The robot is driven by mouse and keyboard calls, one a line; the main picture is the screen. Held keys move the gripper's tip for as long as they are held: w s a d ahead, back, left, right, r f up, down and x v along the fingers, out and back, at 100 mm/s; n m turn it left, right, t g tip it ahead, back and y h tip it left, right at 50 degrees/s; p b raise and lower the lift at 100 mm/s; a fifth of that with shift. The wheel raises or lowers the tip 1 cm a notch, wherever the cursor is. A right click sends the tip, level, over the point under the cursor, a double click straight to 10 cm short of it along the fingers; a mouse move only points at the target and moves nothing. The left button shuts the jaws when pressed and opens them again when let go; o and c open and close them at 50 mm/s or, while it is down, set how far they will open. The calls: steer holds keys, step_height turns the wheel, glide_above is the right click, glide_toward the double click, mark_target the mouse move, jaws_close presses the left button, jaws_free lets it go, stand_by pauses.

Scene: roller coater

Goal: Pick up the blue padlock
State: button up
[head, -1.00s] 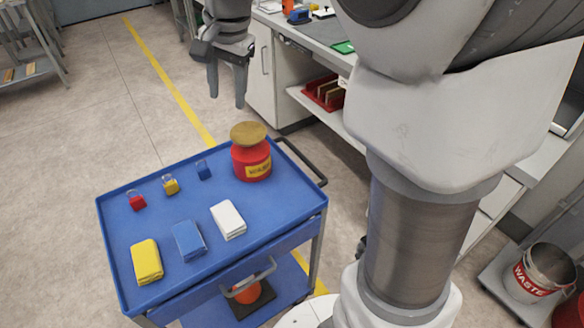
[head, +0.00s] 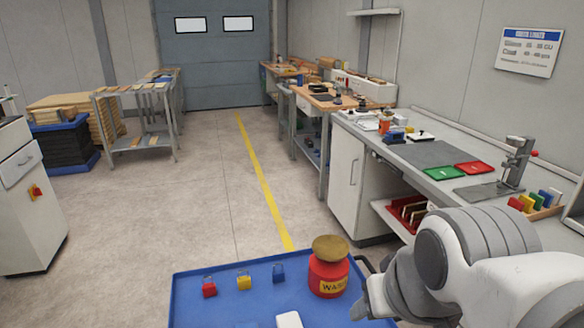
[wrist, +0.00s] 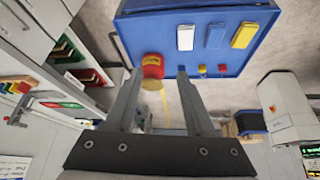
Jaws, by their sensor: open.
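The blue padlock (head: 279,273) stands on the blue cart top (head: 190,310), in a row with a yellow padlock (head: 244,281) and a red padlock (head: 209,288). It is the one nearest the red can (head: 328,268) with a gold-brown lid. In the wrist view my gripper (wrist: 158,72) is open with nothing between its fingers, and points toward the cart edge from some distance. There the red can (wrist: 153,68) shows near the left fingertip, and the yellow (wrist: 202,71) and red (wrist: 222,69) padlocks right of the other.
Folded cloths, white (wrist: 186,37), blue (wrist: 216,34) and yellow (wrist: 243,35), lie on the cart. A long workbench (head: 425,150) with trays and tools runs along the right. The floor (head: 180,190) beyond the cart is largely clear.

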steer(key=shift+o, duration=1.2)
steer(key=shift+w+r, duration=0.1)
steer(key=shift+r, duration=0.55)
steer(key=shift+o, duration=0.8)
steer(key=shift+w+f, duration=0.15)
steer(key=shift+w, duration=0.15)
steer(key=n+g+b, duration=0.1)
steer(key=n+b, duration=0.1)
steer(key=b, duration=0.3)
glide_above(278, 272)
steer(key=s+d, duration=0.1)
steer(key=s, duration=0.6)
step_height(278, 272, down, 17)
steer(key=shift+y, duration=0.4)
steer(key=b+x, duration=0.1)
steer(key=x, duration=0.5)
steer(key=b+x, duration=0.1)
steer(key=x, duration=0.4)
steer(key=shift+s+f, duration=0.1)
steer(key=shift+f, duration=0.35)
steer(key=shift+w+x, duration=0.2)
steer(key=shift+x, duration=1.3)
steer(key=shift+w+x, duration=0.2)
steer(key=shift+x, duration=1.25)
